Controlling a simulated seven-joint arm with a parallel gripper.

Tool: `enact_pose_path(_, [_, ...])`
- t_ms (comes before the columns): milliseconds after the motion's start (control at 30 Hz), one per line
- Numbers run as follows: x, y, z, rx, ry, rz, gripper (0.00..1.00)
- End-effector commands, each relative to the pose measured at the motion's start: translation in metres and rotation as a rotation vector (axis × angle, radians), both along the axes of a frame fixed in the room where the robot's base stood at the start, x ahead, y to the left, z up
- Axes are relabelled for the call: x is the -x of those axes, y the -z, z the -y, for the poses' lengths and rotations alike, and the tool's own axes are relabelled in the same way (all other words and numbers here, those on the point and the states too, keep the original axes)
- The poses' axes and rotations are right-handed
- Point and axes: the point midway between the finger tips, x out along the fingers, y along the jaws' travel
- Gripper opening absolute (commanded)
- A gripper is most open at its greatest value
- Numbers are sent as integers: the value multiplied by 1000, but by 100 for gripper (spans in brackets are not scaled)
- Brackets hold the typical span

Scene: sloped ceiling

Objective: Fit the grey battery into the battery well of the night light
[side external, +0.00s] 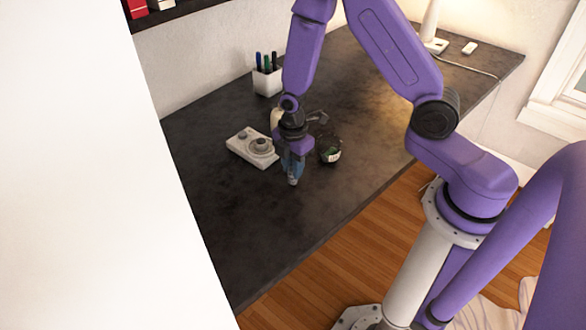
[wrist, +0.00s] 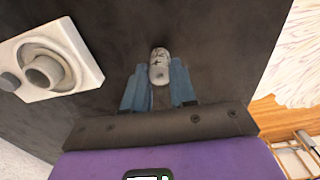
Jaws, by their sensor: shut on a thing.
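My gripper (side external: 292,172) is shut on the grey battery (side external: 293,181), a small cylinder at the fingertips. In the wrist view, the battery (wrist: 159,66) sits between the two blue fingers (wrist: 157,84), with its far end showing past the tips. The night light (side external: 243,140) is a pale block on the desk, left of my gripper in the side view. The night light (wrist: 70,55) also shows at upper left in the wrist view, with its round raised well (wrist: 46,70) and a smaller knob. The battery is apart from it. The inside of the well is dark.
A dark round object with a green patch (side external: 330,153) stands just right of my gripper. A white pen cup (side external: 267,82) is behind, and a lamp (side external: 430,36) stands at the back right. The dark desk (side external: 255,225) is clear toward its front edge.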

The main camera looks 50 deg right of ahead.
Motion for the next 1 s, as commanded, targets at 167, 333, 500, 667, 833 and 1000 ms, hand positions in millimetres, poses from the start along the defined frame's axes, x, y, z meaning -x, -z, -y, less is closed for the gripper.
enact_pose_path(167, [1,-23,0,-2,-1,4,0])
enact_pose_path(333, [23,-48,2,-2,-1,4,0])
enact_pose_path(500, [42,-71,4,-2,-2,4,0])
enact_pose_path(667, [65,-87,6,-1,-2,2,0])
enact_pose_path(833, [78,-92,9,0,-2,0,0])
enact_pose_path(1000, [86,-96,10,0,-2,1,0])
